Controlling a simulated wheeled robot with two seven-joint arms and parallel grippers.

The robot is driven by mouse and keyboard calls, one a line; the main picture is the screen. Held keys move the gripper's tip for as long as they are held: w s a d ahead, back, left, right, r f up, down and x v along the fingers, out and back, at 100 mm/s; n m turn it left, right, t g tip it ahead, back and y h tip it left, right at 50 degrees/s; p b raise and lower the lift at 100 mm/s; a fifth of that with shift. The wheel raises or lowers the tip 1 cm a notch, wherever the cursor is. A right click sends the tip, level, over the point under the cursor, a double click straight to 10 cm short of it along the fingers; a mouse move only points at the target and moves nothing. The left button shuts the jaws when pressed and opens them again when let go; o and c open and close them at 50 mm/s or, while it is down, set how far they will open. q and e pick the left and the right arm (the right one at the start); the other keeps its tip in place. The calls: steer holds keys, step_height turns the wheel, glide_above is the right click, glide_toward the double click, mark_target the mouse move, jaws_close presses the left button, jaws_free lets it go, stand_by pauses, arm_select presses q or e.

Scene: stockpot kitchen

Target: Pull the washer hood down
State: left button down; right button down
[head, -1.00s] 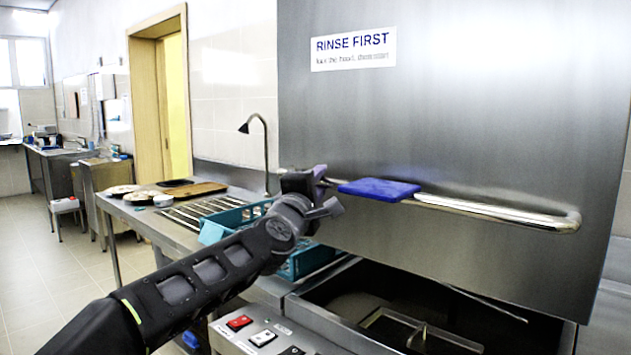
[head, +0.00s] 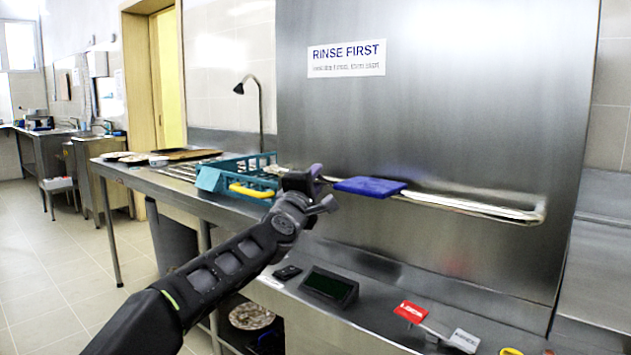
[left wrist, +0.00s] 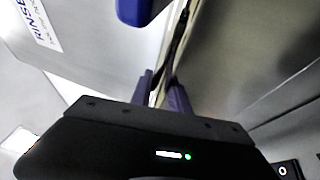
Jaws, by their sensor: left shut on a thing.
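The washer hood (head: 440,120) is a large brushed-steel panel with a "RINSE FIRST" sign (head: 346,58). Its lower edge meets the steel front of the machine, with no dark opening visible under it. A shiny bar handle (head: 470,204) runs across the hood, with a blue pad (head: 369,187) on it. My left gripper (head: 319,178) is shut on the handle near its left end, just left of the pad. In the left wrist view the purple fingers (left wrist: 163,92) close on the bar, and the blue pad (left wrist: 143,10) shows above. My right gripper is not in view.
A teal rack (head: 235,172) with a yellow item (head: 251,191) sits on the steel side counter (head: 160,182) at left. Open floor lies at left.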

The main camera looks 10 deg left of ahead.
arm_select(q)
steer(key=shift+w+d+f, duration=0.1)
steer(key=shift+d+f, duration=0.05)
steer(key=shift+f, duration=0.3)
steer(key=c, duration=1.7)
jaws_free()
steer(key=o, duration=0.4)
steer(key=shift+o, duration=0.2)
steer(key=shift+r, duration=0.15)
steer(key=shift+s, duration=0.2)
steer(key=b+v, duration=0.2)
steer(key=v, duration=0.5)
steer(key=shift+s, duration=0.3)
